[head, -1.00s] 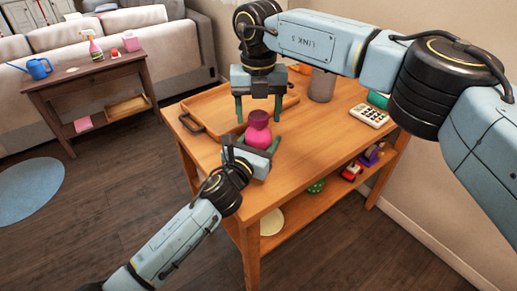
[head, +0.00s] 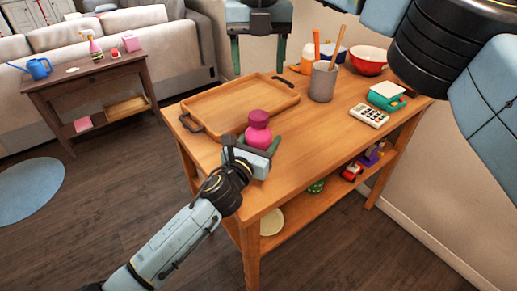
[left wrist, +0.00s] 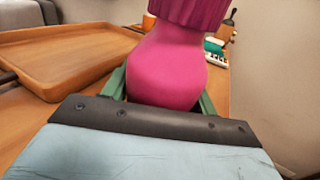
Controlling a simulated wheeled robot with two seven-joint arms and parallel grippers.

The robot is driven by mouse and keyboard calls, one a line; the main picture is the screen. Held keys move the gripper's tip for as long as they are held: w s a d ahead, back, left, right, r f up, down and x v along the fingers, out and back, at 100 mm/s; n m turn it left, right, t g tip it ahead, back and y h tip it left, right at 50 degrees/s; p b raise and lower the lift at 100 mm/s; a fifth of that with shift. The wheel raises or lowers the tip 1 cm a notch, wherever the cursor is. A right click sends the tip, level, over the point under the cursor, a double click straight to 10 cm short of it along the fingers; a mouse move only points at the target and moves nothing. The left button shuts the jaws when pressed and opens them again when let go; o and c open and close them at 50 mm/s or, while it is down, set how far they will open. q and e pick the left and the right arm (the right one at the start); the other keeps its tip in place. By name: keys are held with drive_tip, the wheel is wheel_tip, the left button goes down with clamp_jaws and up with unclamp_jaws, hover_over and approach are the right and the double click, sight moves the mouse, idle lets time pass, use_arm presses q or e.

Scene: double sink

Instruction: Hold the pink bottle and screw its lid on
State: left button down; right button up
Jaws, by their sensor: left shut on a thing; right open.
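The pink bottle (head: 258,137) stands upright at the near left part of the wooden table, with its darker magenta lid (head: 259,118) on top. My left gripper (head: 260,146) is shut around the bottle's body. In the left wrist view the bottle (left wrist: 167,72) sits between the green fingers, and the lid (left wrist: 192,12) is on its neck, cut off by the top edge. I cannot tell how tight the lid is. My right gripper (head: 258,58) is open and empty, raised well above and behind the bottle at the top of the head view.
A wooden tray (head: 215,118) lies behind the bottle. A grey cup with utensils (head: 322,83), a red bowl (head: 369,60), a calculator (head: 369,116) and a green box (head: 387,96) stand to the right. The tabletop right of the bottle is clear.

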use_arm(q)
drive_tip(key=shift+c, duration=1.9)
unclamp_jaws()
drive_tip(key=p+v, duration=0.1)
drive_tip(key=v, duration=1.2)
drive_tip(key=shift+s+a+p, duration=0.15)
drive_tip(key=shift+s+p, duration=0.05)
drive_tip(key=shift+p, duration=0.2)
